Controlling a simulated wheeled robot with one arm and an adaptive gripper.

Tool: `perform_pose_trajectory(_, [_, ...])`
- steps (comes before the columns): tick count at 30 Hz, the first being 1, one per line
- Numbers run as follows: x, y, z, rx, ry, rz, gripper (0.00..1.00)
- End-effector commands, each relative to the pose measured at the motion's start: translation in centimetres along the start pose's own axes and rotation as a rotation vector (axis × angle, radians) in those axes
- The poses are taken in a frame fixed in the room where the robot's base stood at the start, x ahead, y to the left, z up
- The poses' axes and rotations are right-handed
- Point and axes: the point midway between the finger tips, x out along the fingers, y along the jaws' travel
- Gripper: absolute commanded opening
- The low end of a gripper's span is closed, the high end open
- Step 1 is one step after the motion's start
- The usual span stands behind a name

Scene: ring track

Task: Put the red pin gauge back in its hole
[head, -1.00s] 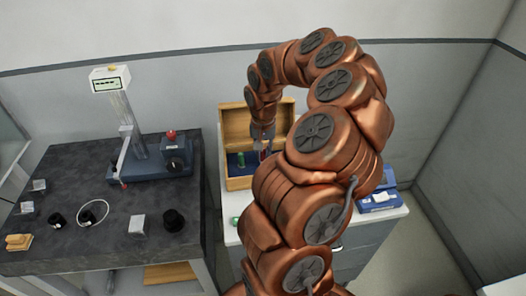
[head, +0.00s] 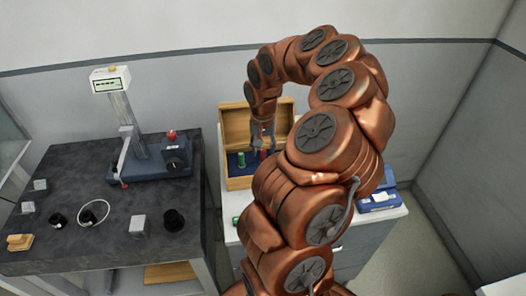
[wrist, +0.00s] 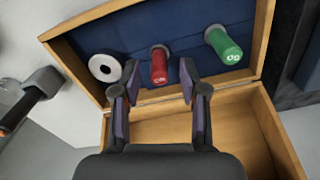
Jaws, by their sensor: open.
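The red pin gauge (wrist: 159,68) stands in the blue insert (wrist: 195,82) of the wooden box, its metal collar at the blue surface; whether it is fully down in its hole I cannot tell. It also shows in the head view (head: 263,154), below my fingers. My gripper (wrist: 160,92) is open, with its fingers spread on either side of the red handle and apart from it in the wrist view. A green pin gauge (wrist: 224,46) stands in the same insert to the right. A white ring with a dark centre (wrist: 106,67) lies at its left.
The wooden box (head: 240,184) has its lid raised at the back. A green item (head: 236,220) lies on the cabinet top in front. A blue case (head: 378,203) is at the right. The dark table (head: 110,250) at left carries a gauge stand (head: 150,165).

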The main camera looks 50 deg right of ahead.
Motion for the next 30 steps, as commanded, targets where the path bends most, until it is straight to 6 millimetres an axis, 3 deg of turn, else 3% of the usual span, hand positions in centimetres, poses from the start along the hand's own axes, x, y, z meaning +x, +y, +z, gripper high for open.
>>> perform_pose_trajectory(12, [-5.2,0.2,-0.4,0.002,0.004,-0.001,0.43])
perform_pose_trajectory(22, [-6.5,-0.3,0.2,-0.020,-0.001,-0.003,0.43])
perform_pose_trajectory(26, [-8.1,-3.1,2.9,-0.136,0.008,-0.013,0.43])
perform_pose_trajectory(30, [-10.2,-7.3,9.1,-0.356,0.007,-0.019,0.43])
